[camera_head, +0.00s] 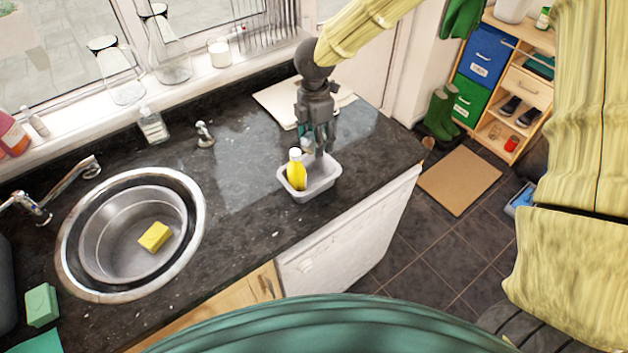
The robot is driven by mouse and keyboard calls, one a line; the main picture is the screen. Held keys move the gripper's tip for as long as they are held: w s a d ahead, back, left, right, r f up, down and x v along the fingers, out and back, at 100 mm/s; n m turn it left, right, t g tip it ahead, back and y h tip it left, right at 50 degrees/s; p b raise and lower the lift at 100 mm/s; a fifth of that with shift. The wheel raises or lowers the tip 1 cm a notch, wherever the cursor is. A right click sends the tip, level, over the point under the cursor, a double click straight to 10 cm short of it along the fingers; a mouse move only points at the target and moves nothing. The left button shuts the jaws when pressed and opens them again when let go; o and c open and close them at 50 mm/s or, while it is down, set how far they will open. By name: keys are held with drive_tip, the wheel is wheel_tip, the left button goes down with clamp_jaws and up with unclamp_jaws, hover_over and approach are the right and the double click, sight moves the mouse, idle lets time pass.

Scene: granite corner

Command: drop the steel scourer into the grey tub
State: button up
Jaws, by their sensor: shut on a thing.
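The grey tub (289,191) stands on the dark granite worktop, near its front edge. A yellow bottle with a white cap (296,172) is upright in its left part. My gripper (318,148) points down over the back of the tub, just behind and to the right of the bottle. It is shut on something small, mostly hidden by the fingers. This is likely the steel scourer, but I cannot make out its shape. I see no scourer elsewhere. How far the fingertips are above the tub floor is hard to tell.
A round steel sink (118,245) with a yellow sponge (154,237) is at the left. A pale board (278,100) lies behind my gripper. The worktop between sink and tub is clear.

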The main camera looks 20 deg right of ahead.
wheel_tip(320, 180, down, 5)
drive_tip(key=b, duration=0.3)
drive_tip(key=shift+f, duration=0.15)
drive_tip(key=o, duration=0.9)
wheel_tip(320, 180, up, 12)
drive_tip(key=shift+r, duration=0.1)
